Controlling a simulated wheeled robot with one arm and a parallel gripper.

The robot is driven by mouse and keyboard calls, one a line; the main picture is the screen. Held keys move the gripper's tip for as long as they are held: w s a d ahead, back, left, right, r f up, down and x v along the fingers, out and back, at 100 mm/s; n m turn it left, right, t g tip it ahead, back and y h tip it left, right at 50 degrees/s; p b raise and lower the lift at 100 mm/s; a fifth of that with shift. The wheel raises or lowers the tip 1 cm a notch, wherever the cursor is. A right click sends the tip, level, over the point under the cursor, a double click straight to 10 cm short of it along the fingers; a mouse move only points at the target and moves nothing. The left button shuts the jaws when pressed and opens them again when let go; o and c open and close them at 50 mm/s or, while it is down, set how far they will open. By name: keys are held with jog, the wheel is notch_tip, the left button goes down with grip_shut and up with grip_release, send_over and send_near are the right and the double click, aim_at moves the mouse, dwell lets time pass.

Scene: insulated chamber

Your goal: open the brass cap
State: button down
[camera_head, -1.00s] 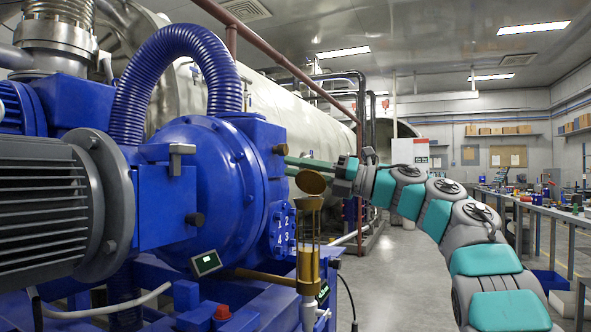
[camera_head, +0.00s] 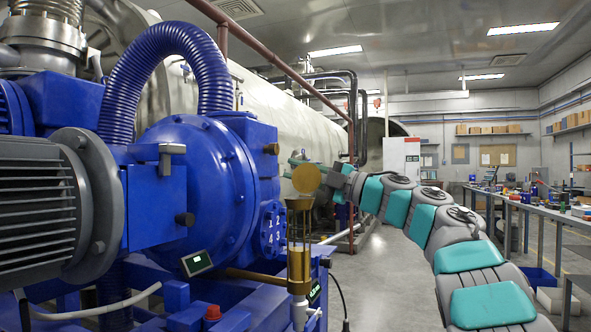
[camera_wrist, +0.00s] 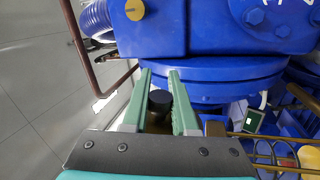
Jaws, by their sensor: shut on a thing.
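The brass cap (camera_head: 306,180) is a round disc standing nearly upright, its face toward the head camera. It is above the flared mouth of a brass holder (camera_head: 299,262) with a thin-rodded upper part. My gripper (camera_head: 296,163) comes in from the right, level with the cap's upper edge and partly behind it. In the wrist view my two pale green fingers (camera_wrist: 161,75) stand with a dark round knob (camera_wrist: 159,101) between them. Whether this knob belongs to the cap cannot be told. A yellowish disc (camera_wrist: 309,157) at the lower right may be the cap.
A big blue pump housing (camera_head: 205,190) with a ribbed hose (camera_head: 113,85) and a grey motor (camera_head: 40,200) fills the left. A small display (camera_head: 197,263) is below it. A long workbench (camera_head: 540,208) is at the right. The floor between is clear.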

jog(key=shift+w+d+f+m+t+h, duration=0.1)
jog(key=shift+w+f+m+t+h, duration=0.1)
jog(key=shift+m, duration=0.4)
jog(key=shift+w+d+f+m+t+h, duration=0.1)
jog(key=shift+w+m, duration=0.1)
jog(key=shift+m, duration=0.4)
jog(key=c, duration=0.7)
grip_release()
jog(key=b+v, duration=0.1)
jog(key=v, duration=0.6)
jog(key=shift+s+d, duration=0.2)
jog(key=shift+d, duration=0.05)
jog(key=shift+d+f, duration=0.1)
jog(key=shift+d, duration=0.05)
